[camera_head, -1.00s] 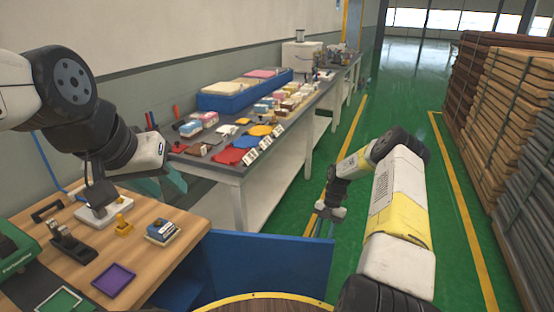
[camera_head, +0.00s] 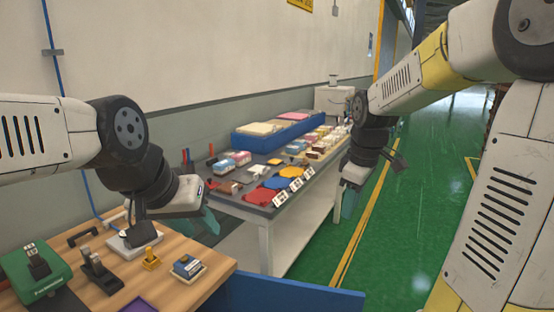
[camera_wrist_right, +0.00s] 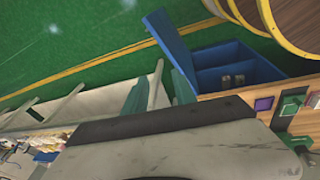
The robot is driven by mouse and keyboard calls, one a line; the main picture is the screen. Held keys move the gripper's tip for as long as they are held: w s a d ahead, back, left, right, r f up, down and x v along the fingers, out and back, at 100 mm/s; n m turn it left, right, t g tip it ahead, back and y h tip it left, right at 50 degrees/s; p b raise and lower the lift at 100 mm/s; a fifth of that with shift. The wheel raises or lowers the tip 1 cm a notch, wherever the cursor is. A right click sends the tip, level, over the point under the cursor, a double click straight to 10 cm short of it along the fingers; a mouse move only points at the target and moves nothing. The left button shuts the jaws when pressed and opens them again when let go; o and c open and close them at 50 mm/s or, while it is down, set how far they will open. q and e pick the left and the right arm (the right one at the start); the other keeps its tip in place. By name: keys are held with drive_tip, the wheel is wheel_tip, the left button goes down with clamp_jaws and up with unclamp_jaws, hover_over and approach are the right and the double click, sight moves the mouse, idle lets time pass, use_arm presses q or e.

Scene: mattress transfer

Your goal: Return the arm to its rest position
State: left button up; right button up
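My left arm comes in from the left in the head view. Its gripper (camera_head: 207,219), with teal fingers, hangs in front of the near end of the long workbench, above and right of the wooden table; its opening cannot be made out. My right arm is raised high on the right. Its gripper (camera_head: 342,204) points down beside the long workbench's aisle-side edge. In the right wrist view the teal fingers of this gripper (camera_wrist_right: 159,88) stand apart with nothing visible between them.
The long grey workbench (camera_head: 254,211) carries a blue tray (camera_head: 254,143), coloured pads and small boxes. The wooden table (camera_head: 190,291) holds a green device (camera_head: 35,272), a black stamp-like tool (camera_head: 98,270) and a blue-and-white box (camera_head: 187,267). The green aisle floor (camera_head: 420,220) is clear.

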drive_tip(key=s+a+r+m+t+y, duration=0.1)
drive_tip(key=s+a+r+m, duration=0.1)
drive_tip(key=s+m, duration=0.3)
drive_tip(key=s+a+r+m+t, duration=0.2)
drive_tip(key=s+m, duration=0.3)
drive_tip(key=s, duration=0.6)
drive_tip(key=shift+r+t+y, duration=0.3)
drive_tip(key=shift+r+y, duration=0.05)
drive_tip(key=shift+y, duration=0.05)
